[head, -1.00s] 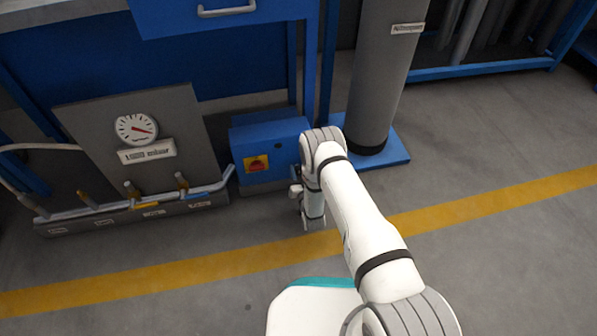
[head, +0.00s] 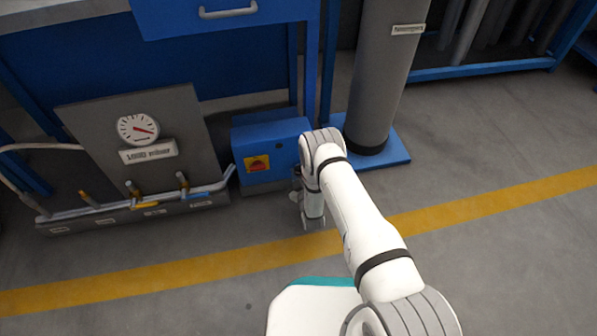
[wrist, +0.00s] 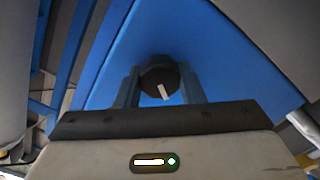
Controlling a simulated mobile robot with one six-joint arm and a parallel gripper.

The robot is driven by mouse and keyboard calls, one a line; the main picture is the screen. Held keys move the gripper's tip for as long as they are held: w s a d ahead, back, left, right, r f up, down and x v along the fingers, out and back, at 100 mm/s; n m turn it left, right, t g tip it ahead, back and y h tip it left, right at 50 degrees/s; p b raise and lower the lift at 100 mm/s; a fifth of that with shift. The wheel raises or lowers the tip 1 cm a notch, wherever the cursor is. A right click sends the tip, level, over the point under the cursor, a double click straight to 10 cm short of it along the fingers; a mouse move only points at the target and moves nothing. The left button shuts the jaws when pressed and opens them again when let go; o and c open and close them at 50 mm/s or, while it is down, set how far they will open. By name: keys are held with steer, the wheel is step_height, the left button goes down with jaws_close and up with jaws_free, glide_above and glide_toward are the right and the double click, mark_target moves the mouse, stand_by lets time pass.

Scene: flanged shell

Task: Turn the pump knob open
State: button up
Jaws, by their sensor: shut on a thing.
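The blue pump box (head: 280,152) with a yellow and red label stands on the floor, left of my arm in the head view. In the wrist view, the dark round pump knob (wrist: 155,76) with a white pointer mark sits on the blue face. The mark is tilted, its lower end to the right. My gripper (wrist: 159,78) has one finger on each side of the knob and is shut on it. In the head view my wrist hangs right at the box; the knob and fingertips are hidden there.
A grey column (head: 385,75) rises behind my arm. The floor in front is clear, with a yellow stripe (head: 200,269).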

steer(key=n, duration=0.3)
steer(key=shift+a+n, duration=0.1)
steer(key=shift+n, duration=0.2)
steer(key=shift+f+n, duration=0.15)
steer(key=shift+n, duration=1.65)
steer(key=o, duration=1)
steer(key=shift+s, duration=0.15)
steer(key=p+v, duration=0.3)
steer(key=v, duration=0.4)
steer(key=shift+s+p, duration=0.3)
